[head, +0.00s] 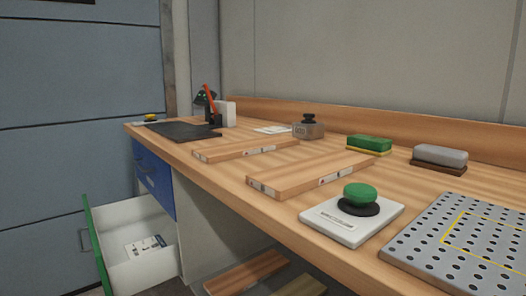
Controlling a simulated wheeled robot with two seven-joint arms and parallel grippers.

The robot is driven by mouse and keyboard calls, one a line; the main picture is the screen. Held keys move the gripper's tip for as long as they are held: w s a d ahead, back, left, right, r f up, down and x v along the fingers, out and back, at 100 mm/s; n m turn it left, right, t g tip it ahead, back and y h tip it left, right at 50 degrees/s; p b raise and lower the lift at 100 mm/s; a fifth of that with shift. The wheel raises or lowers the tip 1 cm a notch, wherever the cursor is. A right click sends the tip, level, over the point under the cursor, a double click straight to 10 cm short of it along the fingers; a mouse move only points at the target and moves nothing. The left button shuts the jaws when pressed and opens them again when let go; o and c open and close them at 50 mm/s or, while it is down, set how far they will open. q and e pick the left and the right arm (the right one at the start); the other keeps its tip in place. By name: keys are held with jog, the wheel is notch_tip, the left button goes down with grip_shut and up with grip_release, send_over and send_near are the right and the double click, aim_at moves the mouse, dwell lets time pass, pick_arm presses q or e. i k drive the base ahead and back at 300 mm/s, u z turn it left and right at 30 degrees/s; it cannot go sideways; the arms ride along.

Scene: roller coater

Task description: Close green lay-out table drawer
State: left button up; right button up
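The lay-out table (222,166) is a long wooden bench running from the near right to the far left. Its green-fronted drawer (96,246) is at the lower left, below a blue drawer (152,178). The green drawer stands pulled out to the left, and its white inside (130,215) shows. A white card or packet with dark print (146,247) lies in it. A dark handle (86,238) is on the green front. The blue drawer above appears shut. Neither of my grippers is in view.
On the bench top are a green knob on a white base (352,222), a perforated grey plate (470,245), wooden boards (310,175), a dark mat (182,131), and green and grey blocks (440,156). Wooden planks (245,272) lie below the bench. A blue-grey wall (75,100) is at left.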

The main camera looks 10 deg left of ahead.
aim_at(113, 226)
jog(key=z, duration=0.2)
jog(key=k, duration=0.85)
jog(key=u, duration=1.45)
jog(key=i, duration=1.1)
jog(key=z, duration=0.75)
jog(key=k, duration=1.2)
jog(key=u, duration=0.25)
jog(key=i, duration=0.5)
jog(key=u, duration=0.95)
jog(key=i, duration=1.15)
jog(key=z, duration=0.15)
